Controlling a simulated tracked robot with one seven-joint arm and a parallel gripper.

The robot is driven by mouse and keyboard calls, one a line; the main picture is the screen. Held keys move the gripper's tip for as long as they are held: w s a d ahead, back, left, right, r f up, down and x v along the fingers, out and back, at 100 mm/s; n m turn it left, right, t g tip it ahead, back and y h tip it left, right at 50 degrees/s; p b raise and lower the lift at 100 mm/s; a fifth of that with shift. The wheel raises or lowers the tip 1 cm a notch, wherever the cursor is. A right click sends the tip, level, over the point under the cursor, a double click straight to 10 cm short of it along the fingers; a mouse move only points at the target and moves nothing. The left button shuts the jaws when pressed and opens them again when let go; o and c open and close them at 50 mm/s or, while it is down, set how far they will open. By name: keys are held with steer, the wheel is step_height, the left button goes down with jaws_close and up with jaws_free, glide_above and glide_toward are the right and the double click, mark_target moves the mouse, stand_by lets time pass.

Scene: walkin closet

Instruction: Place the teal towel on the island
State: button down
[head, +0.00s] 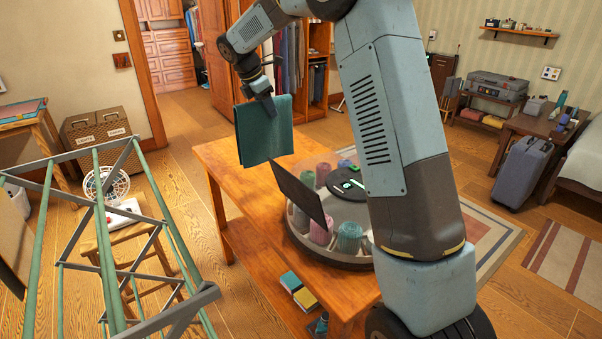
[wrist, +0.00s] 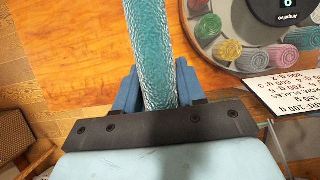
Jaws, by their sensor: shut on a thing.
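The teal towel (head: 264,132) hangs folded from my gripper (head: 260,97), above the back left part of the wooden island (head: 222,160). In the wrist view my gripper (wrist: 158,88) has its blue fingers on either side of the teal towel (wrist: 150,45), shut on it. The towel's lower edge appears apart from the top, though the exact height is hard to tell. The island also shows in the wrist view (wrist: 70,45). My arm hides part of the island's right side.
A round tray (head: 293,236) on the island holds rolled towels (head: 349,237), a dark scale (head: 346,184) and a tilted card (head: 298,194). The island's back left top is bare. A green metal frame (head: 98,230) and a wooden stool (head: 128,232) stand left.

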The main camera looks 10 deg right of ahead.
steer(key=w+d+f, duration=0.3)
steer(key=d+f, duration=1)
steer(key=shift+d, duration=0.15)
steer(key=shift+w, duration=0.1)
steer(key=c, duration=0.7)
jaws_free()
steer(key=shift+o, duration=0.2)
